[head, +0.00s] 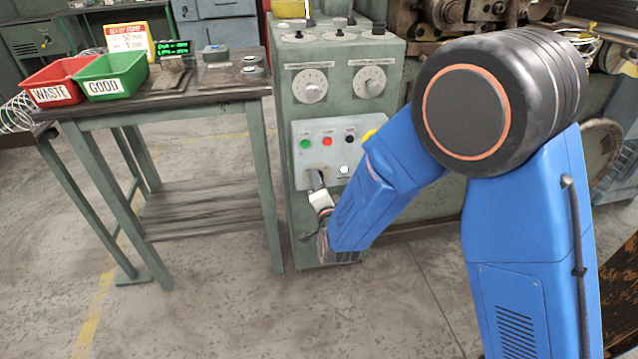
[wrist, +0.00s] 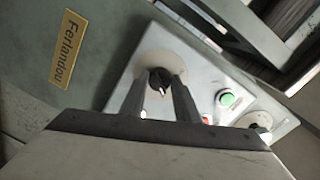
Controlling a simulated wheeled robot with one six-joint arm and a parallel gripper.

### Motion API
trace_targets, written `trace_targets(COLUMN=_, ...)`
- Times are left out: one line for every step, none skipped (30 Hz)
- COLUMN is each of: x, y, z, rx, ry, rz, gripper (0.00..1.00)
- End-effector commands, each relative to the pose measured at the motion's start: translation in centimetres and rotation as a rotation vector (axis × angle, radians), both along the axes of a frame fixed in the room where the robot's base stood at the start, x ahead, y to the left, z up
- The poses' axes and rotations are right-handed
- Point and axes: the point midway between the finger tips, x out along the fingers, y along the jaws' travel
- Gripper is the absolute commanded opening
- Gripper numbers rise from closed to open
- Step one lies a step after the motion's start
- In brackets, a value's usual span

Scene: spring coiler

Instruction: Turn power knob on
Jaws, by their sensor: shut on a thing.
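The power knob (wrist: 160,80) is small and black with a pale pointer mark. It sits on a round pale plate on the light grey control panel (wrist: 125,80). In the wrist view, the two fingers of my gripper (wrist: 159,85) stand on either side of the knob and are shut on it. In the head view, my gripper (head: 316,182) reaches the lower left part of the control panel (head: 345,153). There it hides the knob.
A green button (head: 305,144), a red button (head: 327,142) and a black control (head: 349,138) sit above my gripper. Two white dials (head: 311,86) are higher on the green cabinet (head: 288,110). A table (head: 150,105) with red and green bins stands to the left.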

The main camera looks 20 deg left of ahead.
Motion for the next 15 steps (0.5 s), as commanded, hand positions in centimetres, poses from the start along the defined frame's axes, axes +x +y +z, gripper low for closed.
trace_targets(x=0.01, y=-0.06, z=-0.04, rx=0.027, ry=0.018, rz=-0.001, gripper=0.06)
trace_targets(x=0.01, y=-0.06, z=-0.04, rx=0.043, ry=0.027, rz=-0.001, gripper=0.06)
trace_targets(x=0.01, y=-0.06, z=-0.04, rx=0.064, ry=0.041, rz=0.0, gripper=0.06)
trace_targets(x=0.02, y=-0.07, z=-0.02, rx=0.081, ry=0.051, rz=-0.001, gripper=0.06)
trace_targets(x=0.02, y=-0.07, z=-0.02, rx=0.095, ry=0.059, rz=0.0, gripper=0.06)
trace_targets(x=0.02, y=-0.08, z=-0.03, rx=0.112, ry=0.07, rz=0.0, gripper=0.06)
trace_targets(x=0.02, y=-0.08, z=-0.03, rx=0.125, ry=0.078, rz=0.0, gripper=0.06)
trace_targets(x=0.03, y=-0.09, z=-0.02, rx=0.135, ry=0.084, rz=0.0, gripper=0.06)
trace_targets(x=0.04, y=-0.09, z=-0.02, rx=0.15, ry=0.093, rz=-0.001, gripper=0.06)
trace_targets(x=0.04, y=-0.09, z=-0.03, rx=0.158, ry=0.098, rz=-0.001, gripper=0.06)
trace_targets(x=0.04, y=-0.09, z=-0.03, rx=0.167, ry=0.104, rz=-0.001, gripper=0.06)
trace_targets(x=0.05, y=-0.1, z=-0.03, rx=0.177, ry=0.11, rz=-0.001, gripper=0.06)
trace_targets(x=0.05, y=-0.11, z=-0.03, rx=0.182, ry=0.113, rz=-0.001, gripper=0.06)
trace_targets(x=0.05, y=-0.11, z=-0.03, rx=0.188, ry=0.116, rz=-0.001, gripper=0.06)
trace_targets(x=0.04, y=-0.12, z=-0.03, rx=0.194, ry=0.12, rz=-0.001, gripper=0.06)
